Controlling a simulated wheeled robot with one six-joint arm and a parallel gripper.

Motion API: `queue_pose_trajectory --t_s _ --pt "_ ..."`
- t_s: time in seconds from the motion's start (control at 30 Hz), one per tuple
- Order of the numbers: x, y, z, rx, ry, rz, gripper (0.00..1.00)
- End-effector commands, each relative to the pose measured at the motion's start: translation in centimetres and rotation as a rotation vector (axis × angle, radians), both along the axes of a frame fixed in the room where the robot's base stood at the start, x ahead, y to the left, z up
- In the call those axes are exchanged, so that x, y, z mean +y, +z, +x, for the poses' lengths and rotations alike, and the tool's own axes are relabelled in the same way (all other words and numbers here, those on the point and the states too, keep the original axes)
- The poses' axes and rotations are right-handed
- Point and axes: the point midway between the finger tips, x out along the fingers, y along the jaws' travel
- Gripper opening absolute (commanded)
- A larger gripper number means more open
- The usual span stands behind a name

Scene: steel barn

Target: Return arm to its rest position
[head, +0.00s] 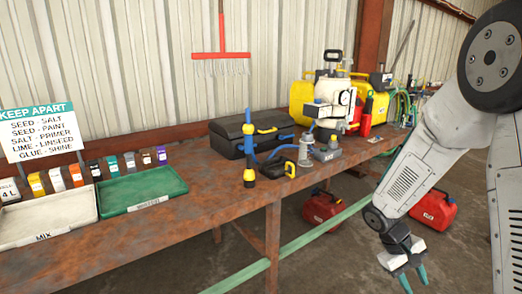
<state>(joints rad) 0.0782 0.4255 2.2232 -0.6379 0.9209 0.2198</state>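My arm comes in from the right edge of the head view and bends down. My gripper (414,280) hangs at its lower end, low on the right, pointing down. Its two teal fingers are apart with nothing seen between them. It is in front of the workbench (205,212), to the right of the bench's front edge, and touches nothing that I can see.
Red cans (433,210) (322,208) stand on the floor below. Open floor surrounds my gripper.

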Motion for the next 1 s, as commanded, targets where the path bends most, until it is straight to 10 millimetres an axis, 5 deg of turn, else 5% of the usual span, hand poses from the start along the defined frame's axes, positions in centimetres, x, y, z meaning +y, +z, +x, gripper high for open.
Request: queue_pose_trajectory --t_s 0.1,0.4,0.7,1.0 --pt "1.8 5.0 -2.9 -0.017 -0.065 0.045 0.36" --pt "7.1 13.7 -10.8 -0.084 -0.181 0.216 0.36" --pt "11.6 19.2 -17.5 -0.247 -0.232 0.391 0.36" --pt "12.8 22.8 -20.2 -0.456 -0.190 0.447 0.36"
